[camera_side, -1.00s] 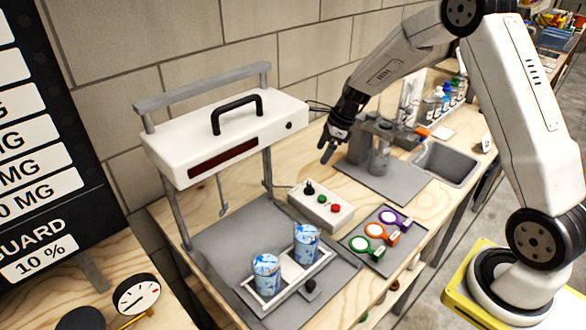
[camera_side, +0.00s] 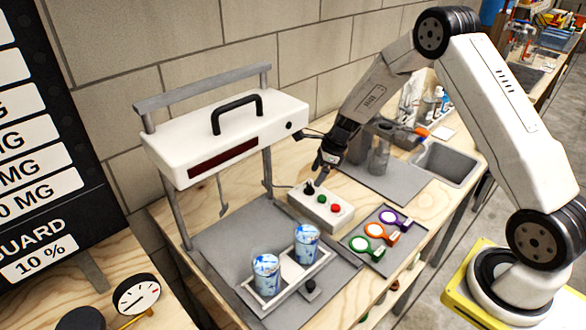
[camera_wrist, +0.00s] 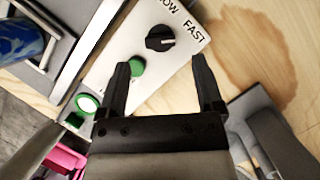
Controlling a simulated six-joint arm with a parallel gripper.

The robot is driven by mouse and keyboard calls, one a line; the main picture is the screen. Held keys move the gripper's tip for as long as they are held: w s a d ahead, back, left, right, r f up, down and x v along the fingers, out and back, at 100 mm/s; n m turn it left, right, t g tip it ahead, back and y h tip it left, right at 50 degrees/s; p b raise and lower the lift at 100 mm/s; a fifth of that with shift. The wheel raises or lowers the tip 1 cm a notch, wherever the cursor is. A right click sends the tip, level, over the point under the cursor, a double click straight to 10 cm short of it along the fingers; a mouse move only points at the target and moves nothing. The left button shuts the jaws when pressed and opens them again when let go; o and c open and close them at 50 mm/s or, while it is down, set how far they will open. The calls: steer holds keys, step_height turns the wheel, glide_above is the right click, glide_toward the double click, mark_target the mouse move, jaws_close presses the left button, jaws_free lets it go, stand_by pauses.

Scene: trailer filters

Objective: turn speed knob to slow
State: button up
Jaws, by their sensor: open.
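The speed knob (camera_wrist: 160,38) is black with a white pointer mark. It sits on the white control box (camera_wrist: 102,62); in the side view the knob (camera_side: 309,188) is at the box's left end. In the wrist view the mark points right, toward the FAST label (camera_wrist: 195,32). The other label is cut off at the top edge and reads "OW". My gripper (camera_wrist: 162,66) is open and empty, with the knob just beyond its fingertips and roughly between their lines. In the side view my gripper (camera_side: 320,176) hangs just above the knob, apparently not touching it.
A green button (camera_wrist: 137,66) is close to my left finger; a red button (camera_side: 336,208) is beside it. Several ringed tools lie on a dark tray (camera_side: 389,254). A sink (camera_side: 447,162) is behind right.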

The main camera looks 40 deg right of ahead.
mark_target(310, 185)
steer(key=shift+x, duration=2.3)
steer(key=shift+c, duration=0.2)
jaws_close()
